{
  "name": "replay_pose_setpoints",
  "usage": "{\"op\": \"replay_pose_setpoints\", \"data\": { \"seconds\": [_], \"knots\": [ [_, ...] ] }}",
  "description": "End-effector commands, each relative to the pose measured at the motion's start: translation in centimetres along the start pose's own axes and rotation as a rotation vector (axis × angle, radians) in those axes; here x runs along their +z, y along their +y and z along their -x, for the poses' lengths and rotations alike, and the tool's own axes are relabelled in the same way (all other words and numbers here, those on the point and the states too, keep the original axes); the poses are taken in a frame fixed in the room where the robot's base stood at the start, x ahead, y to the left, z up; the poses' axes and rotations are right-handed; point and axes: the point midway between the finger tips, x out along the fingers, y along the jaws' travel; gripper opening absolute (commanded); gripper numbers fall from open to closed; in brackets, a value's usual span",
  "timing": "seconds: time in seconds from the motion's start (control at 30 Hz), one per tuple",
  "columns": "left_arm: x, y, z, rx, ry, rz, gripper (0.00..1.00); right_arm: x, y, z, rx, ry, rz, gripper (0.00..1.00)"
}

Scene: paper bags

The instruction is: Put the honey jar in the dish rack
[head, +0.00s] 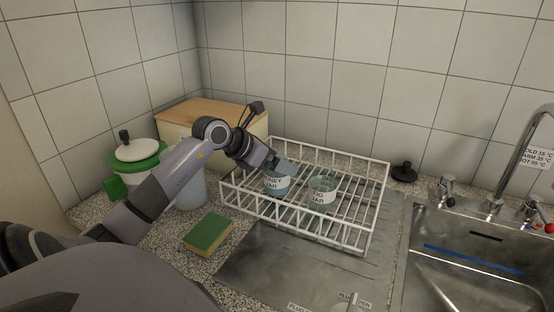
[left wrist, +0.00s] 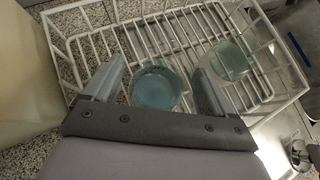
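The white wire dish rack (head: 378,205) stands on the counter by the wall and also shows in the left wrist view (left wrist: 60,48). Two glass jars stand in it. The left jar (head: 276,186) has a label partly hidden or too small to read beyond "JAR". The right jar (head: 322,192) has a label ending in "JAR"; no honey label is legible. My left gripper (head: 282,164) is over the rack at the left jar. In the left wrist view its fingers (left wrist: 157,90) are spread, with the left jar (left wrist: 157,92) between them and gaps on both sides. My right gripper is out of view.
A green and yellow sponge (head: 208,233) lies in front of the rack. A pale container (head: 190,188), a green pot with a white lid (head: 137,152) and a wood-topped box (head: 200,112) stand left. The steel sink (head: 470,255) with its tap is right. A black knob-like item (head: 404,173) sits behind.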

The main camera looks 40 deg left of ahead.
Motion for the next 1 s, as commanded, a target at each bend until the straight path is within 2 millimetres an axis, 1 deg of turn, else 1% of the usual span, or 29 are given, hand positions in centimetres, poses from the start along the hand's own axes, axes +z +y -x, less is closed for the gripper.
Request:
{"op": "replay_pose_setpoints", "data": {
  "seconds": [0.23,0.3,0.33,0.47,0.5,0.7,0.9,1.0],
  "knots": [
    [0.1,0.0,0.1,0.0,0.0,0.0,0.86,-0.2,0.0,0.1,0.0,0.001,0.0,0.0],
    [0.4,0.0,0.3,0.0,-0.001,0.0,0.86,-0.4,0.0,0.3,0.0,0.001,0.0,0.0],
    [0.2,0.1,0.6,0.002,0.0,-0.001,0.86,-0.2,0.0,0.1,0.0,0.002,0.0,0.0],
    [0.0,0.1,2.6,0.003,0.001,-0.004,0.86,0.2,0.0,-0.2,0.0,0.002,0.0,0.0],
    [0.1,0.0,3.5,0.003,0.001,-0.006,0.86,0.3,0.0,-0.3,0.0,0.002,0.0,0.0],
    [0.0,0.0,7.1,0.001,0.0,-0.002,0.86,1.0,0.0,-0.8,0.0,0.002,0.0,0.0],
    [0.1,0.0,10.0,0.0,0.0,0.0,0.86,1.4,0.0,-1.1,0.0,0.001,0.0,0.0],
    [0.1,0.0,11.0,0.0,0.001,0.001,0.86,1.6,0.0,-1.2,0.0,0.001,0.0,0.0]
  ]
}}
